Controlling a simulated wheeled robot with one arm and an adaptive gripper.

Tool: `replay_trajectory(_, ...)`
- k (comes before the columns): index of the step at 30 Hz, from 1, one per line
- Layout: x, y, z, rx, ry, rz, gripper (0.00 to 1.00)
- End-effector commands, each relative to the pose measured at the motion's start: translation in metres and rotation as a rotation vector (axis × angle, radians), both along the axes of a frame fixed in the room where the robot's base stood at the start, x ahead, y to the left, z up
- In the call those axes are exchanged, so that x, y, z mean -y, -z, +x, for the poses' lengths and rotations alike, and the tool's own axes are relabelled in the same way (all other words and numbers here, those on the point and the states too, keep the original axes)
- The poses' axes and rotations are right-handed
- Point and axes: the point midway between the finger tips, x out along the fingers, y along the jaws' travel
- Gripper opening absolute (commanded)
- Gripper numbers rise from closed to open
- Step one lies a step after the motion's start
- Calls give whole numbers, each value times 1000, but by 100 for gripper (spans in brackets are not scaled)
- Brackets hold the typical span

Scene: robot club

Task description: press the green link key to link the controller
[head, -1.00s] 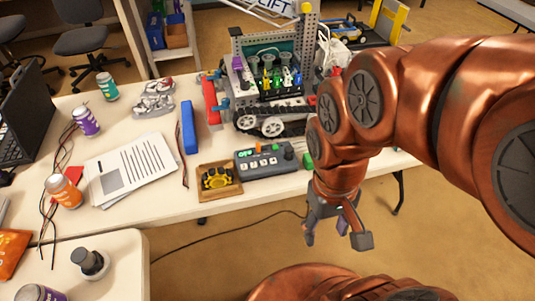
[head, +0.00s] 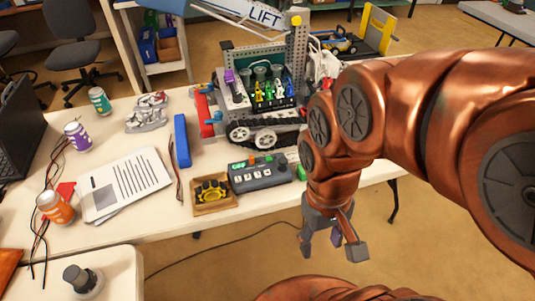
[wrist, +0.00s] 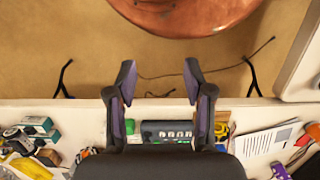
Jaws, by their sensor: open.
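The grey controller (head: 259,174) lies near the front edge of the white table, with a row of pale keys. On its upper side are a small green lit patch at the left, an orange piece and a green piece (head: 268,158); which one is the link key I cannot tell. My gripper (head: 331,248) is open and empty, in front of the table edge, to the right of and nearer than the controller.
A wooden tray (head: 197,209) with a yellow and black part sits left of the controller. A tracked robot (head: 262,125) stands behind it. A green block (head: 302,173) is at its right, beside my arm. Floor is open in front of the table.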

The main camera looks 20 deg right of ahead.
Motion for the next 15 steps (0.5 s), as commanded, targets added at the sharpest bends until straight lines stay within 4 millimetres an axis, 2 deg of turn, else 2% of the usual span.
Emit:
replay_trajectory(2,0,0,0,0,0,0,41)
replay_trajectory(13,0,0,0,0,0,0,2)
replay_trajectory(15,0,0,0,0,0,0,0)
